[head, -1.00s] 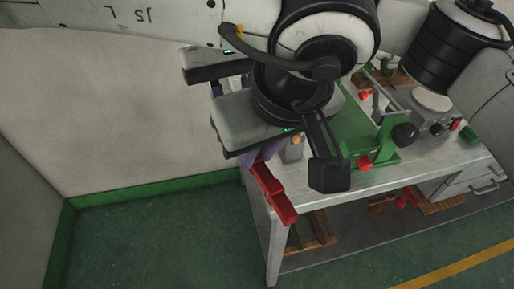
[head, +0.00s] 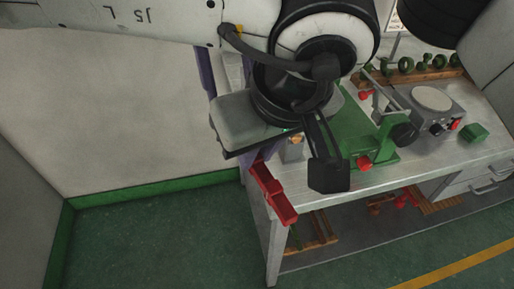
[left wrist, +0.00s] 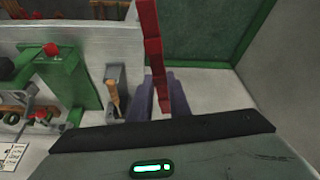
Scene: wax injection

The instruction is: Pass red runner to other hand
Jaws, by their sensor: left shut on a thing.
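The red runner (head: 274,195) is a long, stepped red piece beside the left end of the workbench. My left gripper (head: 258,158) is shut on it near one end, and the rest sticks out past the fingers, tilted. In the left wrist view the runner (left wrist: 152,45) rises from between the purple fingers of the left gripper (left wrist: 161,98).
The workbench (head: 410,168) carries a green clamp fixture (head: 385,145), a grey machine with a round plate (head: 432,100), a green block (head: 475,132) and a wooden rack (head: 425,78). More red parts (head: 400,200) lie on its lower shelf. The floor at left is clear.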

